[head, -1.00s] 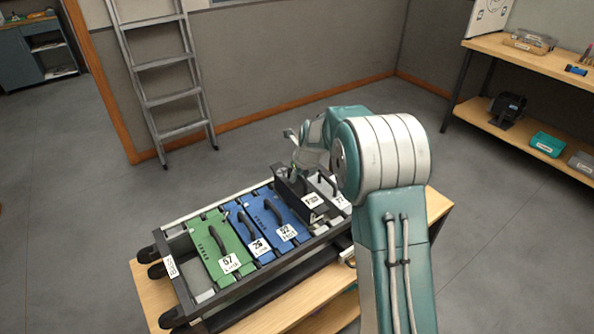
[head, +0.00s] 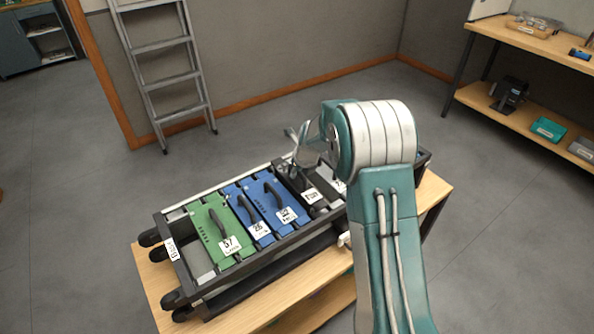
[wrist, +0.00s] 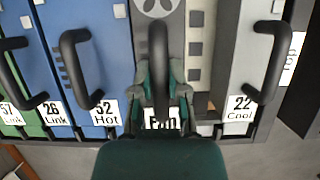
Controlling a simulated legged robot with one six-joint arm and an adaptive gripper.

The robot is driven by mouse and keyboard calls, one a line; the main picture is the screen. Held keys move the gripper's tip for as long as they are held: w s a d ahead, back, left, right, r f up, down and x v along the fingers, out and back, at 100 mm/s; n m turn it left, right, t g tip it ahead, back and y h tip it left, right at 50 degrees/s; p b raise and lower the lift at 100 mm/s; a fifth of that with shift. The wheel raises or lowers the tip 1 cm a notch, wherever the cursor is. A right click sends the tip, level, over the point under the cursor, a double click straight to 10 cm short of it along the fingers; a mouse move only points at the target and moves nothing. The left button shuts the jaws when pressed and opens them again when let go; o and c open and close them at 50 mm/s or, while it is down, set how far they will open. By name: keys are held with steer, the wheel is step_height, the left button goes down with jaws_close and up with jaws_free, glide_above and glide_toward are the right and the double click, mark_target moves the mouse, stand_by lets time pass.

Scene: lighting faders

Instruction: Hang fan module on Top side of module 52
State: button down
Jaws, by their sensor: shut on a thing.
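The fan module (wrist: 122,45) is dark grey with a fan symbol and a "Fan" label, seen in the wrist view. My gripper (wrist: 158,88) is shut on its black handle. The fan module also shows in the head view (head: 309,188), partly hidden by my arm. It is in line with the other modules, directly beside blue module 52 (wrist: 86,20), labelled "Hot". Module 52 (head: 270,203) lies in the rack in the head view. I cannot tell whether the fan module is fully seated.
The black rack (head: 195,285) on a wooden table (head: 150,290) also holds blue module 26 (head: 245,215), green module 57 (head: 212,232) and pale module 22 (wrist: 240,60), labelled "Cool". A narrow bare strip (wrist: 200,60) lies between the fan module and module 22.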

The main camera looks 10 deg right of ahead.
steer(key=shift+f, duration=1.1)
stand_by(0.8)
steer(key=c, duration=0.6)
jaws_free()
steer(key=shift+o, duration=0.2)
steer(key=shift+s+f, duration=0.1)
steer(key=shift+f, duration=0.1)
steer(key=v, duration=1.2)
step_height(320, 180, up, 7)
